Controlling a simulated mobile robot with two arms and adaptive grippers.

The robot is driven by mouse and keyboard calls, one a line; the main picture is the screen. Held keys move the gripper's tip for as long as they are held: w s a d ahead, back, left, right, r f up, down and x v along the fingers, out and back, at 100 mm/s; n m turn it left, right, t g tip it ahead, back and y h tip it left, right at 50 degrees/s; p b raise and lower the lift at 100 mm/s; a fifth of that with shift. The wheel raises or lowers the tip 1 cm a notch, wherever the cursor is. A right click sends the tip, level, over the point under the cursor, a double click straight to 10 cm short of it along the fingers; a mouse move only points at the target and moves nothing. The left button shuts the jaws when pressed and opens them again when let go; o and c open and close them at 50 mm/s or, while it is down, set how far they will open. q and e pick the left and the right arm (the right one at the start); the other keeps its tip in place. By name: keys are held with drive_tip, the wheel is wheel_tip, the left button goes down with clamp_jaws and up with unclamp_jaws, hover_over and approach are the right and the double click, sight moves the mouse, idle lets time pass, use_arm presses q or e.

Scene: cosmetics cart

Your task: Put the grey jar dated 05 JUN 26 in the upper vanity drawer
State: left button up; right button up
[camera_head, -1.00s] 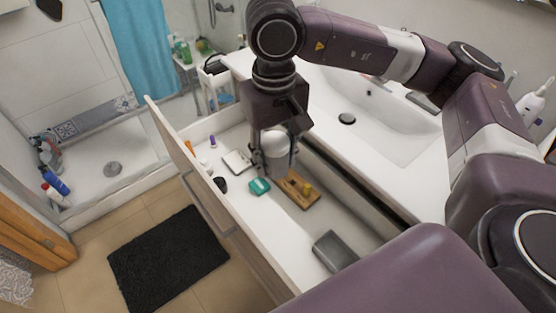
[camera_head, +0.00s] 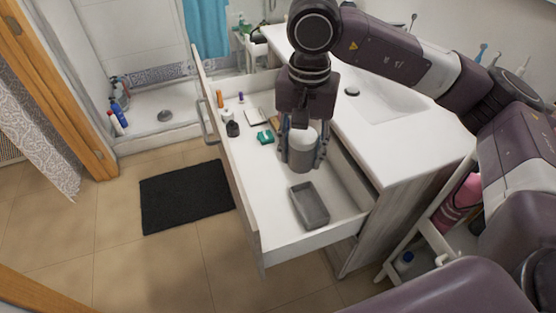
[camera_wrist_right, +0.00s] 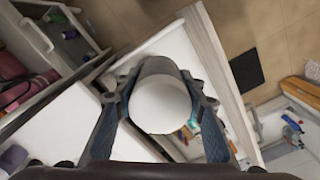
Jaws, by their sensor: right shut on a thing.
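A grey jar with a white lid (camera_head: 302,150) is held upright between the fingers of my right gripper (camera_head: 302,158), over the open upper vanity drawer (camera_head: 262,186). The jar's white lid (camera_wrist_right: 160,104) fills the middle of the right wrist view, with a finger on each side. No date is readable on the jar. I cannot tell whether its base touches the drawer floor. My left gripper is not in view.
The drawer holds a grey tray (camera_head: 309,204) at its near end, a teal box (camera_head: 265,137), a dark round jar (camera_head: 232,129) and small bottles. White drawer floor is bare left of the tray. A sink counter (camera_head: 400,140) stands to the right.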

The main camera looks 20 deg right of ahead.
drive_tip(key=w+f+m+b, duration=0.5)
drive_tip(key=f+m+b, duration=0.15)
drive_tip(key=m, duration=0.55)
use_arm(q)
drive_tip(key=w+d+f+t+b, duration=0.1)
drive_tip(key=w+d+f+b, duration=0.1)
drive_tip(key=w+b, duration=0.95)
use_arm(e)
drive_tip(key=m+b, duration=0.5)
drive_tip(key=m, duration=2.8)
hover_over(275, 217)
wheel_tip(275, 217, down, 19)
wheel_tip(275, 217, down, 15)
drive_tip(key=shift+r+b, duration=0.1)
drive_tip(key=shift+b, duration=0.95)
use_arm(q)
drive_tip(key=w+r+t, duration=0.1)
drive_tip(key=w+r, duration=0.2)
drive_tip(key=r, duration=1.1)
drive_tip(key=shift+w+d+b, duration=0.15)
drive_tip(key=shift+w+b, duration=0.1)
drive_tip(key=shift+b, duration=0.15)
use_arm(e)
drive_tip(key=shift+f, duration=2.35)
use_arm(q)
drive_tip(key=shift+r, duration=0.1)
